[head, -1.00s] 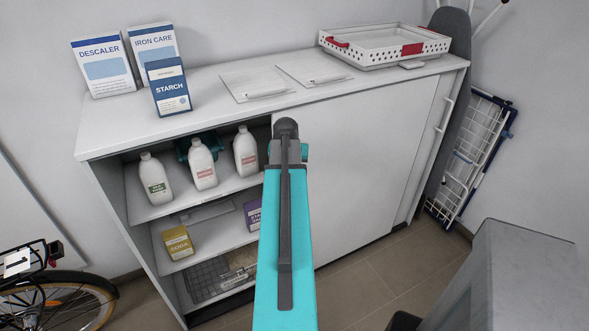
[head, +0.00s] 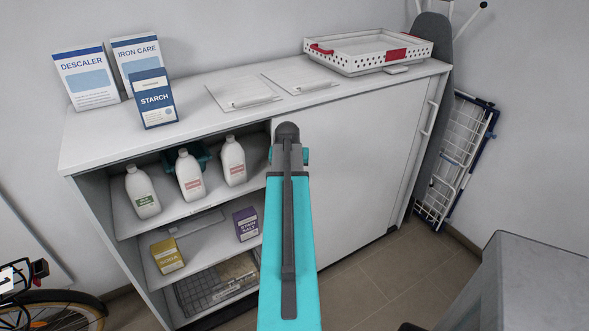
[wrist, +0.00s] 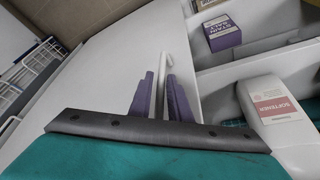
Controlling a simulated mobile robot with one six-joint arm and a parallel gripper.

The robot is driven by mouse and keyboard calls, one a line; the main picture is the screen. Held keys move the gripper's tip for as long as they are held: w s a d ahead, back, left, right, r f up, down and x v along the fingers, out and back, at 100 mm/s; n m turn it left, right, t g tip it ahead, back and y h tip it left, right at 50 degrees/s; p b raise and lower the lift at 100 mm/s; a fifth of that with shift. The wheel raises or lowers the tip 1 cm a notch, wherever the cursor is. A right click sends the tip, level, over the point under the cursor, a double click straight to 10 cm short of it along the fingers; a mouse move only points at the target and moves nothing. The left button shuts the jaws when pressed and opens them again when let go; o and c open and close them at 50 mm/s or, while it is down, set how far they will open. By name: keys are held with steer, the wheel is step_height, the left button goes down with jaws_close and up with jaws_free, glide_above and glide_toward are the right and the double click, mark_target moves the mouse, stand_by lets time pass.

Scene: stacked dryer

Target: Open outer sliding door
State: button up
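The white outer sliding door (head: 345,170) covers the middle and right of the low white cabinet. Its left edge stands beside the open left section. My gripper is hidden behind my turquoise arm in the head view. In the wrist view my gripper (wrist: 160,77) has its two purple fingers close together, one on each side of the door's thin white handle (wrist: 162,62). It looks shut on this handle. Where finger and bar touch is hard to see.
Open shelves (head: 190,205) hold bottles and boxes, including a purple box (head: 246,225). Another handle (head: 429,118) shows at the cabinet's right end. A drying rack (head: 462,150) leans right. A grey-white unit (head: 525,290) stands front right.

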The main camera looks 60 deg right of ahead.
steer(key=shift+w, duration=0.15)
steer(key=shift+a+r, duration=0.1)
steer(key=b+v, duration=0.2)
steer(key=v, duration=1.1)
steer(key=shift+r+b, duration=0.25)
steer(key=shift+b, duration=0.05)
stand_by(0.5)
